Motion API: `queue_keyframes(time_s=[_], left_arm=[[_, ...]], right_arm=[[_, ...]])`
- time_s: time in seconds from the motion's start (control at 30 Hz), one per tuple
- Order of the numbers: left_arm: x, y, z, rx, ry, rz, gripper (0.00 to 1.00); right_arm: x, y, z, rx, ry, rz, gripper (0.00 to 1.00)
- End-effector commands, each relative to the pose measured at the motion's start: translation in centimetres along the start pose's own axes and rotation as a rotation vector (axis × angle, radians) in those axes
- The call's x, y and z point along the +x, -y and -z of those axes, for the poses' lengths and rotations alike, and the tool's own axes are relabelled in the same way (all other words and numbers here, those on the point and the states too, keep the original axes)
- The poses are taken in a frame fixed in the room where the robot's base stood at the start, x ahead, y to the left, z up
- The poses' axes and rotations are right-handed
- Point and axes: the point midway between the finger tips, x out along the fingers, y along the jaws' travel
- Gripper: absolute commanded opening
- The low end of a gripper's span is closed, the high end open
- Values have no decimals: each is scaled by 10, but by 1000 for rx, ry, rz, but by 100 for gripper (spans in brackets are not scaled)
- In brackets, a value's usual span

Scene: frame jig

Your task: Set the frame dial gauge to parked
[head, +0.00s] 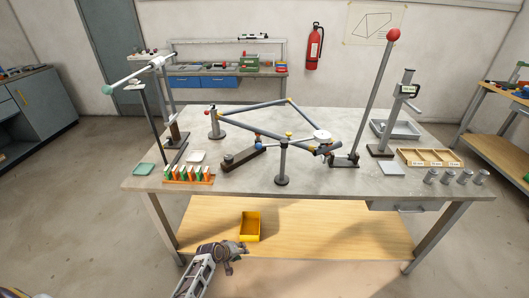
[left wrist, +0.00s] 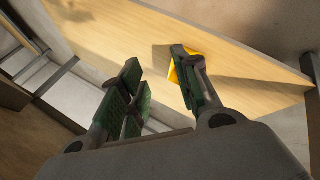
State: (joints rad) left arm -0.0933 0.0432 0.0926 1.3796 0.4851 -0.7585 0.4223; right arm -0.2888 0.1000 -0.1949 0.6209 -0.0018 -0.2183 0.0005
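A bicycle-like tube frame (head: 262,127) lies across the jig on the grey-topped table. My left gripper (head: 240,256) is low in front of the table, well apart from the gauge. In the left wrist view, its green-padded fingers (left wrist: 160,85) are spread with nothing between them. My right gripper is in neither view.
A yellow bin (head: 250,226) lies on the table's lower wooden shelf, close to my left gripper. A tall red-knobbed lever (head: 375,85) and a digital height gauge (head: 405,100) stand at right. Orange-racked blocks (head: 188,181) and a wooden tray (head: 430,163) line the front.

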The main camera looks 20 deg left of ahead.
Motion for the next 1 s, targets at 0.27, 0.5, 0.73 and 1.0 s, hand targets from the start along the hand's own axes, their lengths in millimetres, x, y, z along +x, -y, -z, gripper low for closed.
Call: queue_keyframes(time_s=[0.27, 0.5, 0.73, 1.0], left_arm=[[-74, -106, 76, -167, -26, -200, 32], [-150, -180, 122, -264, -19, -364, 32], [-247, -250, 163, -365, 6, -566, 32], [-326, -293, 186, -439, 52, -730, 32]], right_arm=[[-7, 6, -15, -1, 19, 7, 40], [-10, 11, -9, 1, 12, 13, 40], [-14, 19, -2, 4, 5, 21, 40], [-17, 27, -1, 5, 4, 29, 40]])
